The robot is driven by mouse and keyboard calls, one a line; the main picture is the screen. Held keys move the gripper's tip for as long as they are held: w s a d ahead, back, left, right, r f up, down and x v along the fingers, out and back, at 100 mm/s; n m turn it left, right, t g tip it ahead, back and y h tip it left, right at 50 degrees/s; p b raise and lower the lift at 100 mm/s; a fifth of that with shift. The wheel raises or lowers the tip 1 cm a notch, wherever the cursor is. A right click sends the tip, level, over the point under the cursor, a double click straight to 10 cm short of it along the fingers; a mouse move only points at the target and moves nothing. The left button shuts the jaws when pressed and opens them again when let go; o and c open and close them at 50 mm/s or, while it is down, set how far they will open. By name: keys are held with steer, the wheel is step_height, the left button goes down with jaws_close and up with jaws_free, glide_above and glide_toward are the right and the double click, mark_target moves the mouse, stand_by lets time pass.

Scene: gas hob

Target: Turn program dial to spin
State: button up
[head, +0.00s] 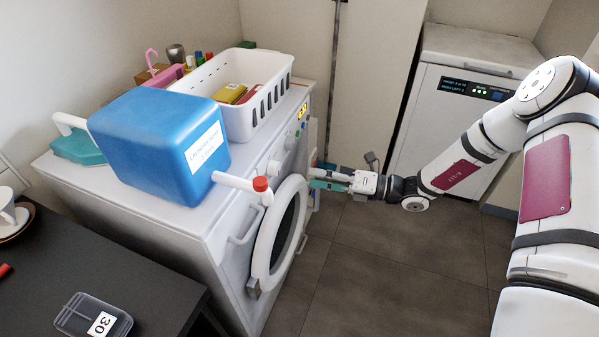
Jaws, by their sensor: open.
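The white washing machine (190,230) stands at the left, its front facing right. Its control strip carries two pale round knobs, one nearer me (273,168) and one farther (290,140). I cannot read their markings or tell which is the program dial. A small lit yellow display (303,113) and small buttons are farther along the strip. My gripper (318,179) is open, with nothing seen between its fingers. It points left at the machine's front, to the right of the knobs and beside the round door. I cannot tell whether it touches the machine.
The round door (281,232) has a dark window. A blue container (160,145) with a red-capped spout (262,185) overhangs the front edge near the knobs. A white basket (250,110) stands behind it. A second white appliance (455,120) is at the back. The floor between is clear.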

steer(key=shift+v, duration=1.45)
steer(key=s+r+n+g+h, duration=0.8)
steer(key=s+r+n, duration=0.8)
steer(key=s+n, duration=0.15)
steer(key=s+d+r+n+t+h, duration=0.3)
steer(key=s+d+r+n+h, duration=0.15)
steer(key=s+d+n, duration=0.35)
steer(key=s+d+r+n+t+h, duration=0.35)
steer(key=s+n+h, duration=0.2)
steer(key=s, duration=0.45)
step_height(320, 180, up, 14)
steer(key=d+n+t+p, duration=0.1)
steer(key=p, duration=1.1)
steer(key=shift+t+p, duration=0.3)
steer(key=shift+t, duration=0.05)
